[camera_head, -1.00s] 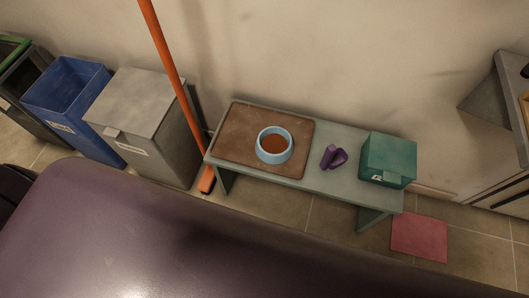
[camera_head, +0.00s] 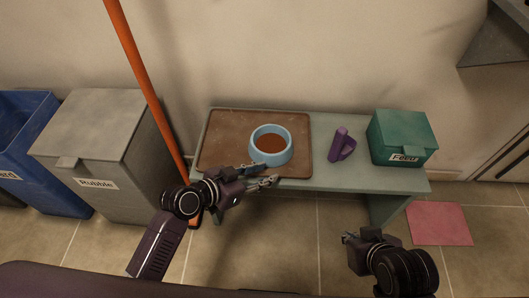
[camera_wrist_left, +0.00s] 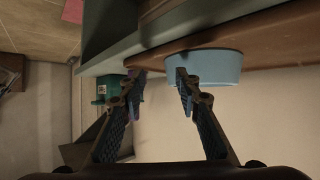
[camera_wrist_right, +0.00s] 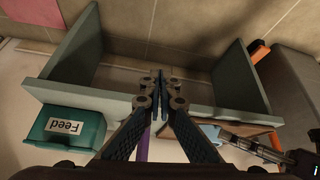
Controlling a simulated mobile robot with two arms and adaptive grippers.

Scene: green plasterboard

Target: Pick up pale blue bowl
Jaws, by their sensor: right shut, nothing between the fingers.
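The pale blue bowl (camera_head: 270,158) stands upright on a brown board at the left part of a grey-green bench and holds something reddish brown. It also shows in the left wrist view (camera_wrist_left: 218,66). My left gripper (camera_head: 270,175) is open just in front of the bowl, its fingers pointing right. In the left wrist view (camera_wrist_left: 157,75) one finger overlaps the bowl's edge; nothing is between the fingers. My right gripper (camera_head: 345,238) is low in front of the bench's right part, shut and empty. In the right wrist view its fingertips (camera_wrist_right: 159,78) meet.
The brown board (camera_head: 222,140) lies on the bench (camera_head: 365,181). An orange pole (camera_head: 140,75) leans beside the grey "Rubble" bin (camera_head: 105,140). A red mat (camera_head: 438,223) lies on the floor.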

